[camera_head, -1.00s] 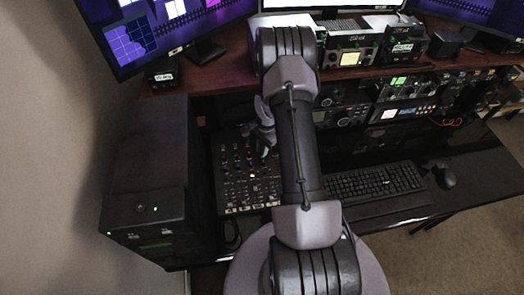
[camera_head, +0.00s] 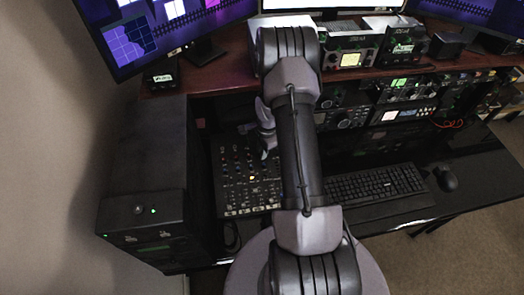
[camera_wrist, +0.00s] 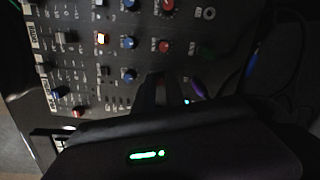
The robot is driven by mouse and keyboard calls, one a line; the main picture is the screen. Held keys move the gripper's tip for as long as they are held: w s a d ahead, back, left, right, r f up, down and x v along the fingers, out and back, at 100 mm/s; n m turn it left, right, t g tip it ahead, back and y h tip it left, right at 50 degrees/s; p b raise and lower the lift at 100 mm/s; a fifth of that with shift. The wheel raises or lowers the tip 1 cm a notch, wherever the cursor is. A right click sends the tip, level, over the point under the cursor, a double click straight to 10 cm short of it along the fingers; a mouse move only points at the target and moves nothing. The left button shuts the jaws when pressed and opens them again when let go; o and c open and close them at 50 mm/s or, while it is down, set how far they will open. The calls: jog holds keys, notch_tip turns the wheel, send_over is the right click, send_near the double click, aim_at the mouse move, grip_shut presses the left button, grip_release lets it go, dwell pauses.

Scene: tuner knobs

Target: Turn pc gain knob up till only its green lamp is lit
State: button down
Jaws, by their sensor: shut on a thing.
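The mixer panel (camera_head: 232,203) is a dark board with rows of small knobs, left of the keyboard. My gripper (camera_head: 265,153) is at its right side, partly behind my arm. In the wrist view my dark gripper (camera_wrist: 160,82) reaches onto the panel (camera_wrist: 75,15) and is shut on a knob, which its fingers hide. The knob's label is not readable, so I cannot tell by name that it is the pc gain knob. A small blue-green light (camera_wrist: 187,101) shows beside the fingers.
Blue knobs (camera_wrist: 129,75) and red knobs (camera_wrist: 164,46) stand close to the fingers. Cables (camera_wrist: 252,62) run beside the panel. A black computer tower (camera_head: 150,165) stands left of it, the keyboard (camera_head: 377,184) right. Radios (camera_head: 350,57) line the shelf above.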

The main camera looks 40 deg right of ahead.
jog(key=c, duration=1.4)
grip_release()
jog(key=r+p, duration=0.1)
jog(key=r, duration=0.4)
jog(key=s+r+p, duration=0.1)
jog(key=r, duration=0.5)
jog(key=s+r+p, duration=0.1)
jog(key=r+p, duration=0.1)
jog(key=r, duration=0.4)
jog(key=shift+d+r, duration=0.15)
jog(key=shift+d, duration=0.15)
